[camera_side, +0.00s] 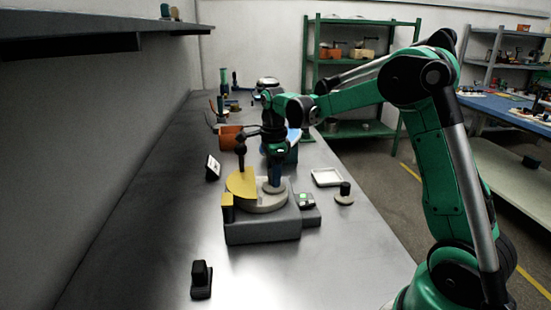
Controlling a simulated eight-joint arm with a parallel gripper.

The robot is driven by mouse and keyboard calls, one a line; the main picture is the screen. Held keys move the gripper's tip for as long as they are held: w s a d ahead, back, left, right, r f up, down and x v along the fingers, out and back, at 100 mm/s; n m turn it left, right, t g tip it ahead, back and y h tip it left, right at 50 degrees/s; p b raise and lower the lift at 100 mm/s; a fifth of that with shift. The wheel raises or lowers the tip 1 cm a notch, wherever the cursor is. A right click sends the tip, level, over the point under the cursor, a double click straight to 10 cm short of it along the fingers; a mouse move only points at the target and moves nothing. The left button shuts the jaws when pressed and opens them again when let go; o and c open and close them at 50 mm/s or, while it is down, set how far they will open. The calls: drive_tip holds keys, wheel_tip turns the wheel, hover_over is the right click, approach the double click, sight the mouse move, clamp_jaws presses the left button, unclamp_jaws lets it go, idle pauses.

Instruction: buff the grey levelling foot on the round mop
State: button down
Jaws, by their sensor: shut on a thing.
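The round mop (262,206) is a pale beige disc lying flat on top of a grey machine (262,228). A yellow guard (242,184) covers its left part. My gripper (276,178) points down over the right part of the mop and is shut on the grey levelling foot (271,187). The foot's round grey base shows at the mop's upper face; I cannot tell whether it touches. The fingers hide its upper part.
A black block (201,280) is in front, a small display (212,167) at left, and an orange bin (230,138) behind. The front bench is mostly clear.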

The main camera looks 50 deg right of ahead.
idle(0.4)
drive_tip(key=shift+r, duration=3.55)
drive_tip(key=shift+f, duration=3.6)
idle(0.5)
